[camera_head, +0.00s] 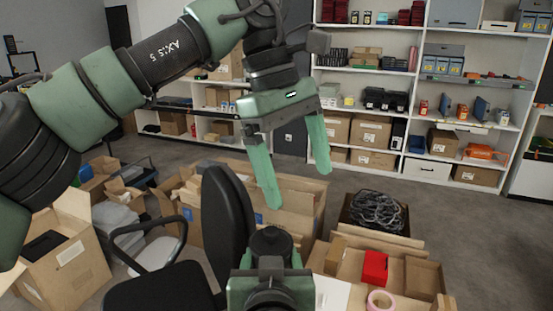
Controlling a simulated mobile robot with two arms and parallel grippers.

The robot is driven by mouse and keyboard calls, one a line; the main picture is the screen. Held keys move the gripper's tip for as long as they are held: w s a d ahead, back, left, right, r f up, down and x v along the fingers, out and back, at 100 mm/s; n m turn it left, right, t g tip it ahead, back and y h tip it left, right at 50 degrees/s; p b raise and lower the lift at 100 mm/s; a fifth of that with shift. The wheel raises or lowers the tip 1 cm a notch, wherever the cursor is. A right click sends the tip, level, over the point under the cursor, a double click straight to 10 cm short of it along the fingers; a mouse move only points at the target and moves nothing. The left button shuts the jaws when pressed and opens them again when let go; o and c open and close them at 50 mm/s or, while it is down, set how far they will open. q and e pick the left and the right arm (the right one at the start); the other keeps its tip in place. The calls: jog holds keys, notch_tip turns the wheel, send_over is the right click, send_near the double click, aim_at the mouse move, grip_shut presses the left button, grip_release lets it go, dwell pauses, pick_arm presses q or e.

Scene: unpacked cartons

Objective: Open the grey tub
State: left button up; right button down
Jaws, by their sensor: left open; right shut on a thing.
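I cannot pick out a grey tub with certainty. My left gripper (299,188) hangs in the upper middle with its two green fingers spread apart and pointing down. No thing shows between them, and it is above the cartons behind the black chair. My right gripper (270,288) is at the bottom middle, seen from behind.
A black office chair (228,225) stands left of my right gripper. Open cartons (62,265) crowd the left. At the lower right are a carton of black cables (376,212), a red box (375,268) and a pink tape roll (380,300). Shelves (395,75) line the back. Grey floor is clear at right.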

aim_at(276, 229)
pick_arm(q)
jog(key=s+a+r+t+y, duration=0.1)
jog(key=a+r+y, duration=0.1)
jog(key=a+y, duration=0.1)
jog(key=shift+m, duration=0.4)
notch_tip(276, 229, down, 12)
jog(key=shift+s+a+r, duration=0.1)
jog(key=shift+r, duration=0.05)
jog(key=c, duration=1.6)
jog(key=shift+c, duration=0.2)
jog(key=shift+r, duration=0.15)
jog(key=shift+r, duration=1)
